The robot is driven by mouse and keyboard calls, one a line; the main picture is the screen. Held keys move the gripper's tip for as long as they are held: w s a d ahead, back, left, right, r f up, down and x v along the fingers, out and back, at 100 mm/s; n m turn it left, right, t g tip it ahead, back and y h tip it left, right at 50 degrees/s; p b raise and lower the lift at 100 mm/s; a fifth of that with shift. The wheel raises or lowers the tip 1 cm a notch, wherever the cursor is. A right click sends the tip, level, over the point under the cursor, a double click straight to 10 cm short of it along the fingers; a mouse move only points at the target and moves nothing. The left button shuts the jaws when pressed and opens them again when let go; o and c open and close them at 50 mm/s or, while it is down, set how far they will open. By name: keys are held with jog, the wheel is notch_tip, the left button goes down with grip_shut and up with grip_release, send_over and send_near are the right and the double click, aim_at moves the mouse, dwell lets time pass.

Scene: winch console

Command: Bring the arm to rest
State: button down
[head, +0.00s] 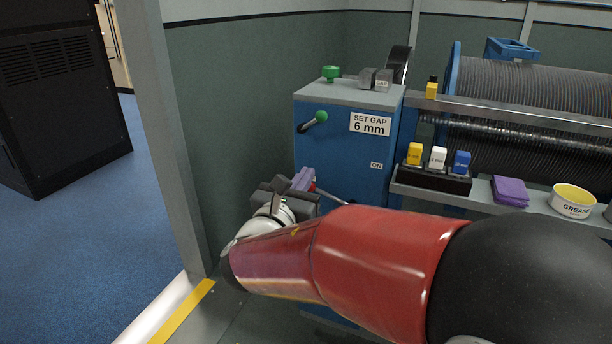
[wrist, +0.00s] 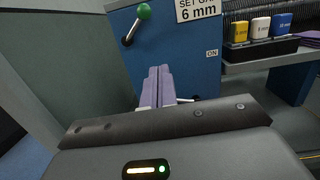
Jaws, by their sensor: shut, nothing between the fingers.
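My gripper (wrist: 158,88) shows in the wrist view with its two purple fingers side by side, shut and empty. In the head view my gripper (head: 303,180) is at the end of my red arm, low in front of the blue console (head: 339,155). The fingers point toward the console's front face, below a green-knobbed lever (head: 314,121). That lever also shows in the wrist view (wrist: 139,19). I cannot tell the exact distance between the fingertips and the console. My forearm hides the lower part of the console.
A shelf to the right holds a rack (head: 431,179) of yellow, white and blue blocks, a purple cloth (head: 510,191) and a grease tub (head: 573,201). A cable drum (head: 535,85) is behind. A grey post (head: 172,140) stands left, with open blue floor (head: 75,240) beyond.

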jog(key=s+d+f+m+g+h, duration=0.2)
jog(key=s+d+m+g, duration=0.4)
jog(key=d, duration=0.4)
jog(key=s+d+f+m+g+h, duration=0.15)
jog(key=s+d+m+g, duration=0.25)
jog(key=d+m, duration=0.5)
jog(key=s+f+m+g+y+p, duration=0.1)
jog(key=s+f+m+y, duration=0.1)
jog(key=s+m+y, duration=0.3)
jog(key=s+f+m+g+y, duration=0.1)
jog(key=s+f+m+y, duration=0.2)
jog(key=s+m, duration=0.6)
jog(key=m+y, duration=0.2)
jog(key=m, duration=0.1)
jog(key=shift+a+g+p, duration=0.15)
jog(key=shift+g+p, duration=0.25)
